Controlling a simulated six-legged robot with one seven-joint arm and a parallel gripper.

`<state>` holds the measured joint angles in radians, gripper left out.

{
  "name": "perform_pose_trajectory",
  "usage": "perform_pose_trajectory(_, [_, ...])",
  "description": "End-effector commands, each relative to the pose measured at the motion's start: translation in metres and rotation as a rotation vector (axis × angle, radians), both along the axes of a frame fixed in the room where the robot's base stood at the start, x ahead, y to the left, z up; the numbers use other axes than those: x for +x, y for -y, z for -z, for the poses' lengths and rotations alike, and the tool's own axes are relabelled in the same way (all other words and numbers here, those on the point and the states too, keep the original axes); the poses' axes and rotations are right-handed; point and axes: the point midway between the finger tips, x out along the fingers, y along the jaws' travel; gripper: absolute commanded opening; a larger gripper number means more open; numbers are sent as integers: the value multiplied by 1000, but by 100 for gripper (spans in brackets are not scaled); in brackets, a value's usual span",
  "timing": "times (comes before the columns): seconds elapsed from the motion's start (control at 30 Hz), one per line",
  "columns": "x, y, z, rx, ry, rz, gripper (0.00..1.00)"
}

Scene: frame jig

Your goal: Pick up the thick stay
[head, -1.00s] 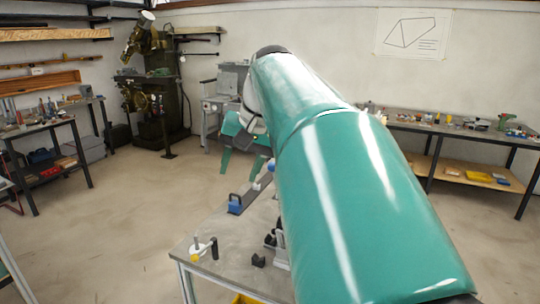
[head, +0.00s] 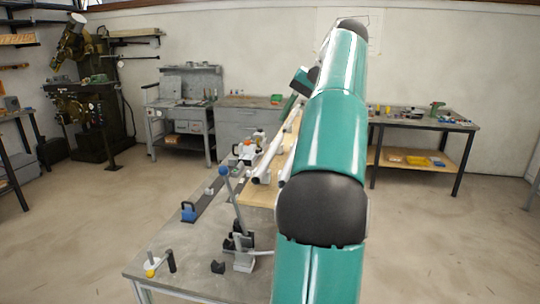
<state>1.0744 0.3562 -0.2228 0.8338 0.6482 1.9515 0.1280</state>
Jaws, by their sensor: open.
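A long pale tube (head: 268,162) runs away from me over a wooden board (head: 262,193) on the bench; the end of another pale tube (head: 283,181) shows beside my arm. I cannot tell which of them is the thick stay. My gripper (head: 290,106) is open at the far end of my teal arm, above the back of the bench. Only part of it shows, the rest being behind the arm. I see nothing held in it. Whether it touches a tube cannot be told.
On the grey bench (head: 190,262) stand a clamp with a blue-knobbed lever (head: 233,200), a rail with a blue block (head: 188,212), a small black block (head: 218,267) and a yellow-based post (head: 152,265). My arm hides the bench's right side. Floor is clear left.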

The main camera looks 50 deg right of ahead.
Motion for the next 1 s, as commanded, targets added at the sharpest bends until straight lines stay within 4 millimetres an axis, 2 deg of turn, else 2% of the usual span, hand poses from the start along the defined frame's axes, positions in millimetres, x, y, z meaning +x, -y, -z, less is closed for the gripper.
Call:
perform_pose_trajectory(0.33, [25, -12, 43, 0, 3, 1, 45])
perform_pose_trajectory(0.57, [33, -16, 58, -2, 2, 1, 45])
perform_pose_trajectory(0.83, [52, -27, 90, -1, 3, 0, 45])
perform_pose_trajectory(1.0, [55, -28, 96, -3, 2, 1, 45])
